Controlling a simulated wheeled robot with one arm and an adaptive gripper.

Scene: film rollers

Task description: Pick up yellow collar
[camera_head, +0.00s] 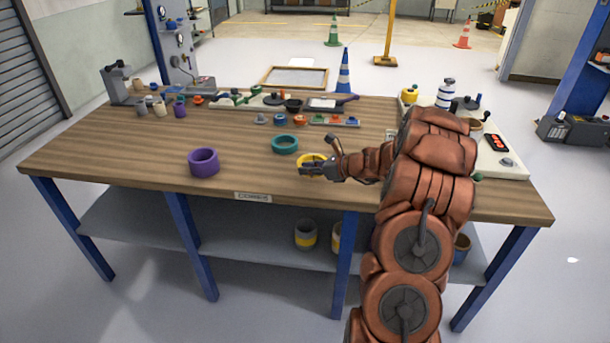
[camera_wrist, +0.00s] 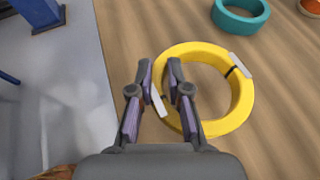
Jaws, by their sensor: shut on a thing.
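The yellow collar (camera_wrist: 240,95) is a wide ring with pale patches on its rim. It lies on the wooden table near the front edge, or very close above it; I cannot tell which. In the head view the yellow collar (camera_head: 311,158) is partly hidden by my gripper. My gripper (camera_wrist: 172,103) is shut on the near left wall of the ring, one finger outside and one inside. In the head view my gripper (camera_head: 318,168) reaches in from the right.
A teal collar (camera_head: 285,144) lies just behind the yellow one, also in the wrist view (camera_wrist: 241,14). A purple collar (camera_head: 204,162) stands to the left. Small parts and trays line the table's back. The front left of the wooden table (camera_head: 110,160) is clear.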

